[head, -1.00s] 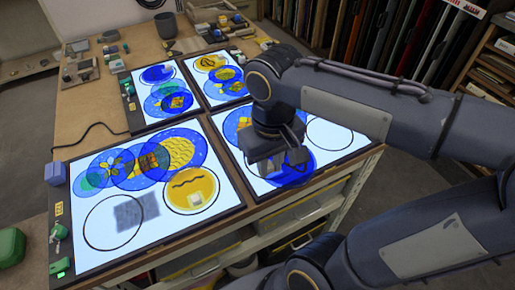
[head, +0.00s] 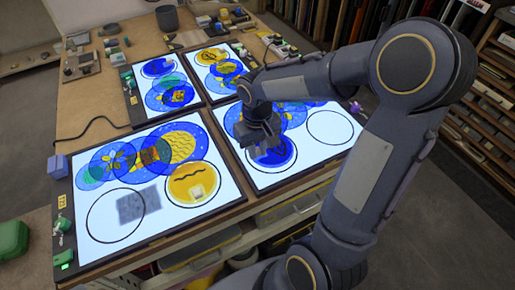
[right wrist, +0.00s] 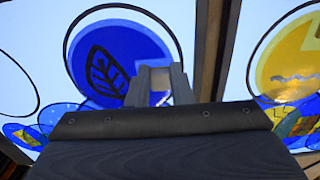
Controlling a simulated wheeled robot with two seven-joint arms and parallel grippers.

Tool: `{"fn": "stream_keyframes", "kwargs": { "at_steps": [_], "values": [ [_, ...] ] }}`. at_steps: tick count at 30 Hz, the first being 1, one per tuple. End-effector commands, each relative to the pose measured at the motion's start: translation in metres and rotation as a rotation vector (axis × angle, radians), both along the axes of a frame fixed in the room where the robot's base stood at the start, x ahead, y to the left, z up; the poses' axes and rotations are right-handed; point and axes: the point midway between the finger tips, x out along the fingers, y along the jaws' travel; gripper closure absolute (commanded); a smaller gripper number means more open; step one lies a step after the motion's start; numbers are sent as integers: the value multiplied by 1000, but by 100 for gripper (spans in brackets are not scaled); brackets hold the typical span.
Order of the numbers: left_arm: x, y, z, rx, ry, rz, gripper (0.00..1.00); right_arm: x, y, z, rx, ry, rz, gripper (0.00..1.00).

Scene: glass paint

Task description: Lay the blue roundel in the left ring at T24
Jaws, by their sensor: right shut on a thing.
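The blue roundel (head: 280,152) has a dark leaf drawn on it, clear in the right wrist view (right wrist: 112,58). It is over the left ring (right wrist: 176,28) of the front right light panel (head: 315,168), mostly within its outline. Whether it touches the panel I cannot tell. My right gripper (head: 262,143) is shut on the roundel near its edge; its fingers show in the right wrist view (right wrist: 160,86). The gripper hides part of the roundel and ring. My left gripper is not in view. I cannot read a T24 label.
The panel's right ring (head: 331,127) is empty. Overlapping blue roundels (head: 240,118) lie behind my gripper. The front left panel (head: 160,222) holds several roundels, a yellow one (head: 193,181) and an empty ring (head: 90,224). Two more panels (head: 200,93) lie behind.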

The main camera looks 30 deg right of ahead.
Motion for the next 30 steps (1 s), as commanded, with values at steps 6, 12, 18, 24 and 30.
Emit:
{"fn": "stream_keyframes", "kwargs": {
  "at_steps": [6, 12, 18, 24, 30],
  "values": [
    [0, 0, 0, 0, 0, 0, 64, 0, 0, -1, 0, -2, -1, 100],
    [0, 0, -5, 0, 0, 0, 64, 0, 0, -7, 0, -1, -1, 100],
    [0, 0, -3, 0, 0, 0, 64, 0, 0, -5, 1, -1, -1, 59],
    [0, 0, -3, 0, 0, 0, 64, 0, 0, -5, 1, 0, -1, 59],
    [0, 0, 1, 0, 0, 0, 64, 1, 0, 7, 0, -4, -2, 59]
  ]
}}
